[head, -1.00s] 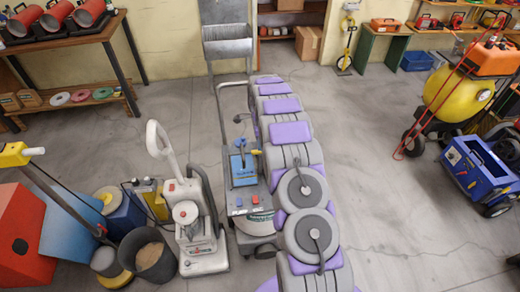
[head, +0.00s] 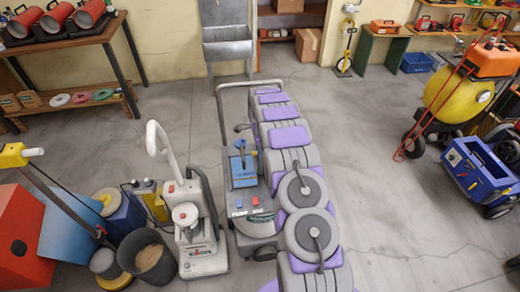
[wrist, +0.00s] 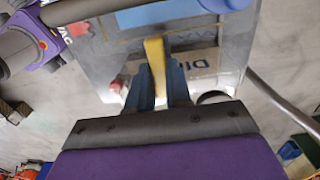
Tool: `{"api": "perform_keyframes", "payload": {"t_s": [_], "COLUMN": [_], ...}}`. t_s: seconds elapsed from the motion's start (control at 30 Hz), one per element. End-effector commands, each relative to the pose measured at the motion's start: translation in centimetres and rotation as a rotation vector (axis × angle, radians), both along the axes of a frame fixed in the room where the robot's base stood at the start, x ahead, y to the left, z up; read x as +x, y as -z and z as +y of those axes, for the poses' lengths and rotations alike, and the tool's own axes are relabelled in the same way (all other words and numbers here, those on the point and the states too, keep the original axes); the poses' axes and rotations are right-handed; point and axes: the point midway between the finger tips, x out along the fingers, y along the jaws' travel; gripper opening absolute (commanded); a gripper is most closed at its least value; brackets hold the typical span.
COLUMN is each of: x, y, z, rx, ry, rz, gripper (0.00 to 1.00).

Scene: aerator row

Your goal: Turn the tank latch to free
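The task's machine is a grey wheeled unit with a "PUMP" label (head: 258,226), a blue panel and a tall handle, left of my arm. In the wrist view, its grey top with the blue panel (wrist: 165,12) lies before my gripper (wrist: 159,70). A yellow bar (wrist: 154,52), possibly the tank latch, stands between my two blue-grey fingers. They flank it closely; whether they press on it cannot be told.
A white and grey upright machine (head: 198,240) and a dark bucket (head: 147,258) stand close on the left. A yellow tank cart (head: 460,95) and a blue wheeled box (head: 478,170) stand at the right. Floor between my arm and these is clear.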

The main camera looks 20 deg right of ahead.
Motion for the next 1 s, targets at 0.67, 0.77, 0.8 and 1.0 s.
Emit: {"api": "perform_keyframes", "payload": {"t_s": [0.67, 0.77, 0.8, 1.0], "x": [0.21, 0.21, 0.21, 0.19], "y": [-0.17, -0.21, -0.22, -0.19], "z": [-0.01, -0.01, -0.01, 0.06], "rx": [-0.002, -0.002, -0.002, -0.001], "ry": [-0.083, -0.146, -0.176, -0.356], "rz": [-0.005, -0.005, -0.005, -0.004], "gripper": [0.0, 0.0, 0.0, 0.0]}}
